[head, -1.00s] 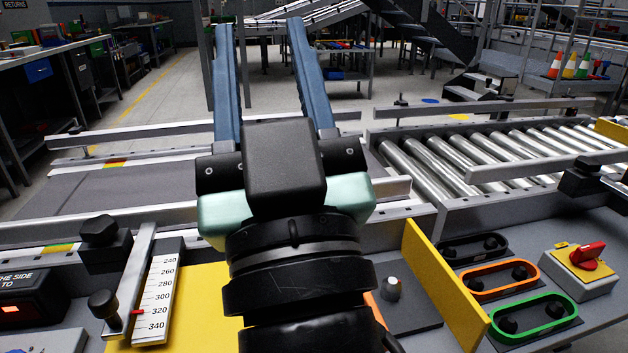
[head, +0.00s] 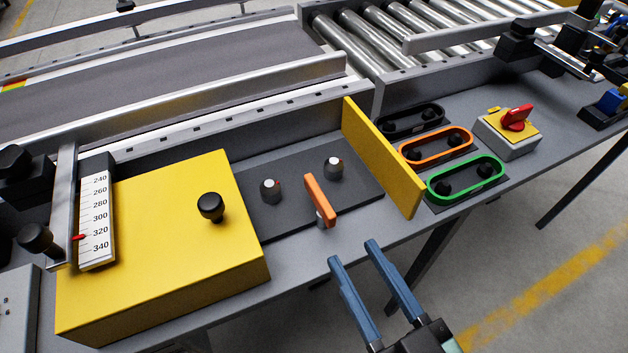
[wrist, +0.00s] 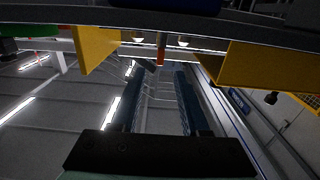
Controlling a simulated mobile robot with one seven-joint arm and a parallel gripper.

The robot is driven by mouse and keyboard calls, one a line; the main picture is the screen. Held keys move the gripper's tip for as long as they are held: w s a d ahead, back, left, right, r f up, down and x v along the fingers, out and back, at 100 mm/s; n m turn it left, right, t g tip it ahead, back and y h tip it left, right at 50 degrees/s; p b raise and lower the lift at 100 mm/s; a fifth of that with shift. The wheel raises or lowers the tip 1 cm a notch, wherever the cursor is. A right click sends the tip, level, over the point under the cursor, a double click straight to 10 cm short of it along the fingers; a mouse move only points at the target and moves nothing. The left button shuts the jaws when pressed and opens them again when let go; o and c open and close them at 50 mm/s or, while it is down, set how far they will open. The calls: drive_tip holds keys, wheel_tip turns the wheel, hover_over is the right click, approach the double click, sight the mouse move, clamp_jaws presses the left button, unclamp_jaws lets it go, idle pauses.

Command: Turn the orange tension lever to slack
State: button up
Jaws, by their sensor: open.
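The orange tension lever (head: 319,198) stands near the front edge of the bench, between the yellow box and the yellow upright plate. It tilts from upper left to lower right in the head view. In the wrist view the lever (wrist: 161,50) shows small at the top, roughly between my fingers. My gripper (head: 352,252) is open and empty. It is in front of the bench edge, below and to the right of the lever, apart from it. No slack marking is readable.
The yellow box (head: 150,245) with a black knob stands left of the lever. The yellow upright plate (head: 385,160) stands to the right. Belt loops, including a green one (head: 466,178), and a red switch (head: 515,118) are farther right.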

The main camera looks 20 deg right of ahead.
sight(307, 176)
drive_tip(key=w, duration=0.4)
drive_tip(key=w+p, duration=0.1)
drive_tip(key=w, duration=0.7)
drive_tip(key=shift+w+a+p, duration=0.25)
drive_tip(key=shift+w+p, duration=0.1)
drive_tip(key=shift+w, duration=0.05)
clamp_jaws()
